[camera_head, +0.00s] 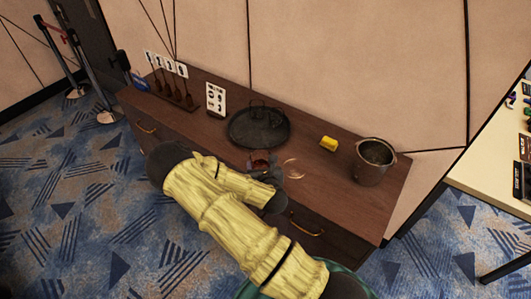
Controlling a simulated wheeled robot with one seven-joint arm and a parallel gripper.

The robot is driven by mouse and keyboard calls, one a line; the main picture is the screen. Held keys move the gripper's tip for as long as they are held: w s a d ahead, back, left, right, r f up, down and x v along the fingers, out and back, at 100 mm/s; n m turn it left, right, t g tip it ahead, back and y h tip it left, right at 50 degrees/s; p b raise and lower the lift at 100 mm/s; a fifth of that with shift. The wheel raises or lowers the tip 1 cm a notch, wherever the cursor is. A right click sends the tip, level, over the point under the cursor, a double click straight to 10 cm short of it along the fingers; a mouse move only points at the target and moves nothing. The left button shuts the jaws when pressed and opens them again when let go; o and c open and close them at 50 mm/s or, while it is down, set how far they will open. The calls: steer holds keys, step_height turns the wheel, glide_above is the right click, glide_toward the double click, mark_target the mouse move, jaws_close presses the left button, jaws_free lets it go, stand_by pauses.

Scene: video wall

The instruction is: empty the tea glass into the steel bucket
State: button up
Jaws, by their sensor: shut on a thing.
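The tea glass (261,159) is a small glass with reddish-brown contents, over the front part of the wooden cabinet top. My gripper (263,172) is shut on it; my yellow-sleeved arm and dark wrist hide much of the grip. The glass looks roughly upright. I cannot tell whether its base touches the wood. The steel bucket (373,165) stands upright near the right end of the cabinet top, apart from my gripper and to its right.
A dark round tray (240,129) with dark items lies behind the glass. A clear saucer-like piece (293,169) is just right of my gripper. A yellow block (329,143) sits left of the bucket. A white sign (216,99) and a dark rack (174,95) stand farther left.

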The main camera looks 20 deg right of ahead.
steer(key=shift+s+a+r+n+y+p, duration=0.2)
steer(key=shift+s+a+r+y+p, duration=0.1)
steer(key=shift+s+a+p, duration=0.25)
steer(key=shift+s+a+r+n+y+p, duration=0.2)
steer(key=shift+s+a+r+p, duration=0.1)
steer(key=shift+s+p, duration=0.3)
steer(key=shift+s+a+f, duration=0.1)
steer(key=shift+s+a, duration=0.05)
